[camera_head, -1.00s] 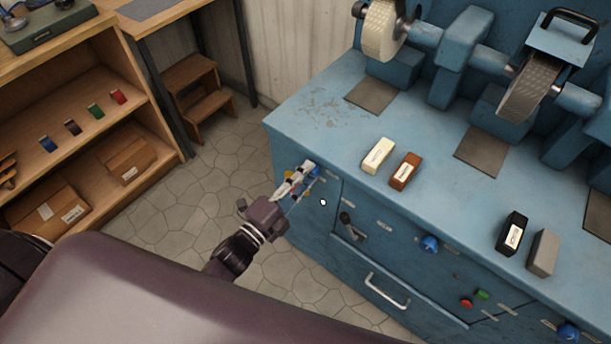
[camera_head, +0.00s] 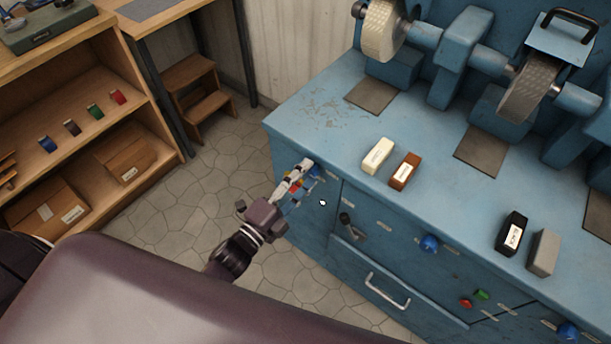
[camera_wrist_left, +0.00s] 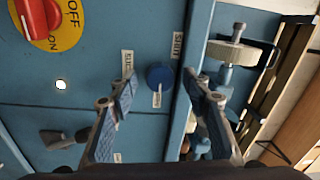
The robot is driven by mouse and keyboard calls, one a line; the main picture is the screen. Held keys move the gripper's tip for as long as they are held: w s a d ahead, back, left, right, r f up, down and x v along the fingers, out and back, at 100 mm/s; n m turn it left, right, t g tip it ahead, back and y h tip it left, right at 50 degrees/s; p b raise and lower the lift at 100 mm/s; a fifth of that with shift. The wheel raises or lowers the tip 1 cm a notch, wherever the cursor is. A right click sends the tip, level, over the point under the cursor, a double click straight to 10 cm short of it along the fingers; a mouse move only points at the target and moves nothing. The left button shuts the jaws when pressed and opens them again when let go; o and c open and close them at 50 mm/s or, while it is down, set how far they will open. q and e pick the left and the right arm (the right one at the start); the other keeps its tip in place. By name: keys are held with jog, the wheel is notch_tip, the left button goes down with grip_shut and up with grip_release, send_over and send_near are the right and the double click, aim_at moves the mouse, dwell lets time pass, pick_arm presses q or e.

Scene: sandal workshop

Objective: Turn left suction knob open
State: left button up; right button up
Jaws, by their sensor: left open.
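The left suction knob is a round blue knob with a pale pointer mark (camera_wrist_left: 159,76) on the blue cabinet front, beside a partly readable white "SUCT" label. In the head view the blue knob (camera_head: 315,171) shows just beyond my left gripper's fingertips, partly covered. My left gripper (camera_head: 303,172) is open at the cabinet's left end. In the left wrist view its two fingers (camera_wrist_left: 160,84) stand either side of the knob with visible gaps. I cannot tell how far the fingertips are from the panel. My right gripper is not in view.
A red-and-yellow ON/OFF switch (camera_wrist_left: 45,22) and a dark lever (camera_head: 346,219) are near the knob. Another blue knob (camera_head: 429,243) is further right. Cream (camera_head: 378,156) and brown (camera_head: 405,170) blocks lie on the bench top. Open floor lies left of the cabinet.

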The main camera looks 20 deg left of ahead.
pick_arm(q)
jog(key=v, duration=1.1)
jog(key=shift+s, duration=0.4)
jog(key=shift+a+f, duration=0.1)
jog(key=shift+a, duration=0.05)
jog(key=s+a+f+n+g+y, duration=0.1)
jog(key=s+f+n+g+y, duration=0.15)
jog(key=f, duration=0.75)
jog(key=s+a+f+n+g+y, duration=0.15)
jog(key=f+n, duration=0.25)
jog(key=f, duration=0.5)
jog(key=s+a+f+n+g+y, duration=0.1)
jog(key=s+f+n+g, duration=0.25)
jog(key=f, duration=0.65)
jog(key=s+f+n+g, duration=0.4)
jog(key=s+f, duration=0.4)
jog(key=s, duration=0.3)
jog(key=s+f+n+g+y, duration=0.1)
jog(key=s+f+n+g, duration=0.3)
jog(key=s+f, duration=0.4)
jog(key=s, duration=0.4)
jog(key=shift+s+a+f+g, duration=0.3)
jog(key=shift+a+f+g, duration=0.05)
jog(key=shift+f, duration=0.05)
jog(key=shift+w+d, duration=0.1)
jog(key=shift+w, duration=0.05)
